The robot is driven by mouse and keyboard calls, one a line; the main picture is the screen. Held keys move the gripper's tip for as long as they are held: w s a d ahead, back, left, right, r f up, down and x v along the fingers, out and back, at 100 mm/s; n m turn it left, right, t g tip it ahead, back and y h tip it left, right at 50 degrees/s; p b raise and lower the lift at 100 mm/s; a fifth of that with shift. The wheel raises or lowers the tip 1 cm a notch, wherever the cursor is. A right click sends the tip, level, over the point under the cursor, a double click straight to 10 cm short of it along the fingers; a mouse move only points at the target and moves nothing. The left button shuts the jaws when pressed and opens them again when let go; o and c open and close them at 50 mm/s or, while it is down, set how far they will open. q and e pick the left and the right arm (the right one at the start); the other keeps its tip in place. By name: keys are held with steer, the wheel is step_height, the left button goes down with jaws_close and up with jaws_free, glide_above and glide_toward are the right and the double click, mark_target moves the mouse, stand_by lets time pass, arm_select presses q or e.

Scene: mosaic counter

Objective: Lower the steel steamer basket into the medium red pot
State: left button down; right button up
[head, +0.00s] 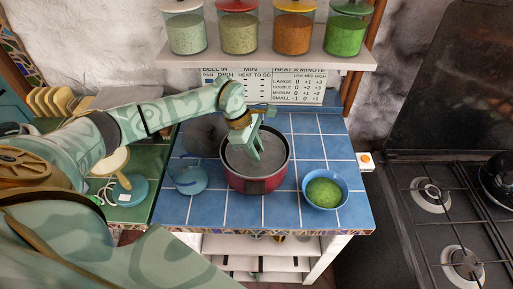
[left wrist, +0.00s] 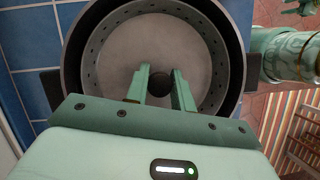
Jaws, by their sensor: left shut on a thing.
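The medium red pot (head: 258,186) stands on the blue tiled counter, and its dark rim (left wrist: 72,75) rings the left wrist view. The steel steamer basket (head: 239,160) is a grey round pan with a perforated wall (left wrist: 97,45). It sits within the pot's rim, nested inside it. Whether it touches the pot's bottom is hidden. My left gripper (head: 256,152) reaches down over the pot. In the left wrist view its fingers (left wrist: 160,90) are shut on the basket's dark centre knob (left wrist: 160,82). My right gripper does not show.
A blue bowl of green food (head: 325,191) stands right of the pot, and a blue kettle-like vessel (head: 189,178) left of it. A shelf with several jars (head: 264,52) hangs above the back. A gas stove (head: 440,200) is at right. The counter's front edge is clear.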

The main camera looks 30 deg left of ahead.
arm_select(q)
steer(key=shift+a+f, duration=0.1)
steer(key=shift+f, duration=0.1)
steer(key=shift+f+b, duration=0.3)
steer(key=shift+b, duration=0.05)
stand_by(0.4)
steer(key=c, duration=0.6)
jaws_free()
steer(key=shift+c, duration=0.2)
steer(key=shift+r, duration=0.15)
steer(key=shift+r+p, duration=3.7)
steer(key=shift+r, duration=1.2)
